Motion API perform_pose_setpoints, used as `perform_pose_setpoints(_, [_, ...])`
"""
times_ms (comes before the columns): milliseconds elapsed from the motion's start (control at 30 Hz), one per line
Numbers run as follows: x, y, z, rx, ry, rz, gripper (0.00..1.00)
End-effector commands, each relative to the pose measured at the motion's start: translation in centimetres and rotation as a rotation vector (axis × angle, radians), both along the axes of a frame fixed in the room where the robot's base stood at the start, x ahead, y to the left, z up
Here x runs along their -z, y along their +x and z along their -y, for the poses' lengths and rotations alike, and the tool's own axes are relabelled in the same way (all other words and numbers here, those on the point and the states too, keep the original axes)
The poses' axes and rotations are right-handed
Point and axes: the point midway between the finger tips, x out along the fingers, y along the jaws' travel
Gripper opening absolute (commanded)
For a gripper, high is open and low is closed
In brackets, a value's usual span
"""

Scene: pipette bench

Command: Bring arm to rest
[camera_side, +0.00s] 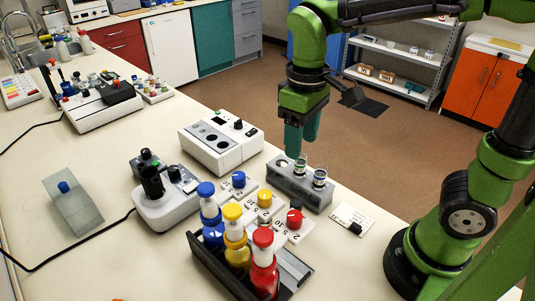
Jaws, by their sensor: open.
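My gripper (301,143) is open and points downward, with no object seen between its fingers. It hangs above the grey vial block (299,189) at the right part of the bench. Two small glass vials with dark rims stand in that block, one (301,164) just under the fingertips and one (320,177) to its right. The gap between the fingertips and the nearer vial is hard to judge from this angle.
A white device (221,150) stands left of the block. A dark rack (215,268) with blue, yellow and red bottles is in front, beside white cards with coloured caps. A small white instrument (166,207) stands further left. A white card (352,219) lies right of the block.

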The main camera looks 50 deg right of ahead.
Motion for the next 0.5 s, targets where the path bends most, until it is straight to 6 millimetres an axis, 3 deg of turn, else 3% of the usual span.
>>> perform_pose_setpoints(267, [0.6,0.4,-0.1,0.021,0.012,0.026,0.55])
perform_pose_setpoints(500, [0.4,-1.7,1.8,0.223,0.166,0.247,0.55])
